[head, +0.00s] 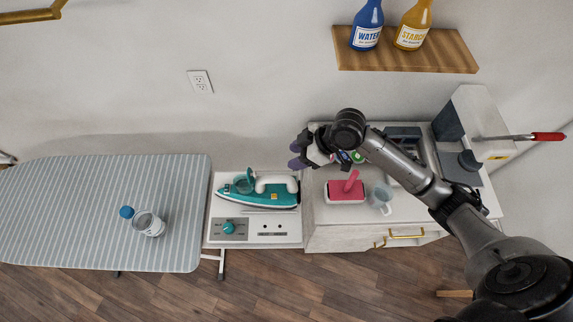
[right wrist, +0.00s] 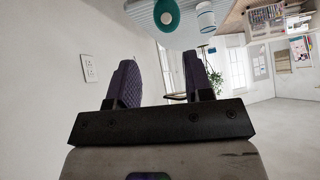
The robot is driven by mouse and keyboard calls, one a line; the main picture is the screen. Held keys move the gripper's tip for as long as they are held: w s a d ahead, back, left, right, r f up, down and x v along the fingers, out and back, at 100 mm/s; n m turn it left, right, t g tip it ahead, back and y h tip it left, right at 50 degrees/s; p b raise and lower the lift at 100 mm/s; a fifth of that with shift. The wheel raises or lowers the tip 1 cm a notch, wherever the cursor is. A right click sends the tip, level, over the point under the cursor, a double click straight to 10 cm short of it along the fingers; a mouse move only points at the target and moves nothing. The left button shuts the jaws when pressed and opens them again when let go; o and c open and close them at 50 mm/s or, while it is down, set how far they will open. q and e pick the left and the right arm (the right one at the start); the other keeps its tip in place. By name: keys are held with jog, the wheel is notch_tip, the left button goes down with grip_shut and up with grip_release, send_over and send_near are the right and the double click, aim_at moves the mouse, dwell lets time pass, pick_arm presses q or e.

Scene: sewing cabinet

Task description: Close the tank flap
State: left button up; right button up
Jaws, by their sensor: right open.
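A teal and white iron (head: 268,191) rests on a white station (head: 270,228) beside the ironing board. A round, see-through teal piece (head: 243,186) stands out at its left end; it looks like the tank flap, raised, though its hinge is too small to make out. A round teal disc (right wrist: 166,15), probably this flap, shows at the top of the right wrist view. My right gripper (head: 295,155) is open and empty, above and to the right of the iron, apart from it. Its purple fingers (right wrist: 162,80) also show in the right wrist view. My left gripper is not in view.
A pink-handled block (head: 346,191) and a mug (head: 381,199) stand on the cabinet below my right arm. A wall shelf (head: 450,52) holds blue and yellow bottles.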

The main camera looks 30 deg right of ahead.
jog(key=shift+n+y, duration=0.3)
jog(key=shift+n, duration=0.4)
jog(key=x, duration=0.9)
jog(key=r+p+x, duration=0.1)
jog(key=x, duration=0.4)
jog(key=shift+w+a+f, duration=0.1)
jog(key=shift+w+a, duration=0.15)
jog(key=shift+a, duration=0.15)
